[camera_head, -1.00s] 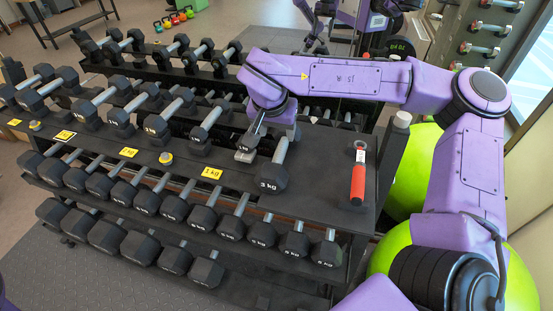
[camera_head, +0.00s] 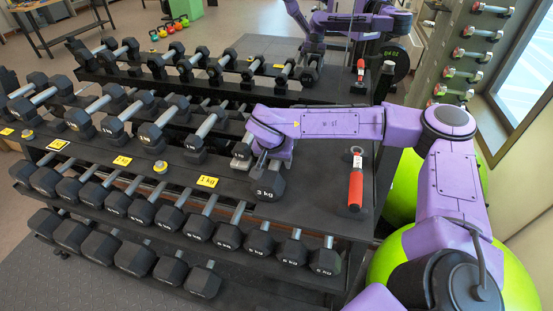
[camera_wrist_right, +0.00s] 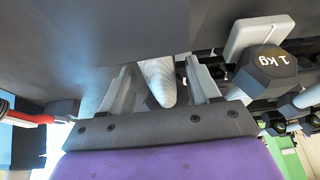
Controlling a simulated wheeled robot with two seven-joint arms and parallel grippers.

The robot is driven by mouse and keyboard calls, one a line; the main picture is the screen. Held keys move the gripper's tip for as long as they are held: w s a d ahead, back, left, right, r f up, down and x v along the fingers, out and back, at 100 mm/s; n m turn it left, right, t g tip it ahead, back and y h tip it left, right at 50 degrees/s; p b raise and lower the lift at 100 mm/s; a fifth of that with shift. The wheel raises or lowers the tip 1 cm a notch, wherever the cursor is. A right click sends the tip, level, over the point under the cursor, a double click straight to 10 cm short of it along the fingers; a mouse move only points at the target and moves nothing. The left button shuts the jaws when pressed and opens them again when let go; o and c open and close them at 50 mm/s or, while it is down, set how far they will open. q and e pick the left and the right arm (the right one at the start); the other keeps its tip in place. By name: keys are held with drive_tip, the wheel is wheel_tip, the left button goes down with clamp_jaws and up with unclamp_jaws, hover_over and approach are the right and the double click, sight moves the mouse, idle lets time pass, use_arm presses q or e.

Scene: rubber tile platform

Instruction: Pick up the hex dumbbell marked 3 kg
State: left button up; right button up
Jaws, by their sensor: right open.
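The hex dumbbell marked 3 kg (camera_head: 266,187) stands on the black top shelf, its marked head facing me. My right forearm and gripper (camera_head: 262,160) are just above and behind that head and hide its handle in the head view. In the right wrist view, the open right gripper (camera_wrist_right: 159,92) has a finger on each side of a ribbed grey handle (camera_wrist_right: 158,78), with gaps visible on both sides. My left gripper is not in view.
A red-handled tool (camera_head: 356,185) lies to the right on the top shelf. Other hex dumbbells (camera_head: 150,134) stand close by on the left, and yellow 1 kg labels (camera_head: 207,181) line the front edge. A lower tier holds 5 and 6 kg dumbbells (camera_head: 293,250).

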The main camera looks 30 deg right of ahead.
drive_tip(key=shift+a, duration=0.1)
clamp_jaws()
idle(1.2)
drive_tip(key=shift+r, duration=0.25)
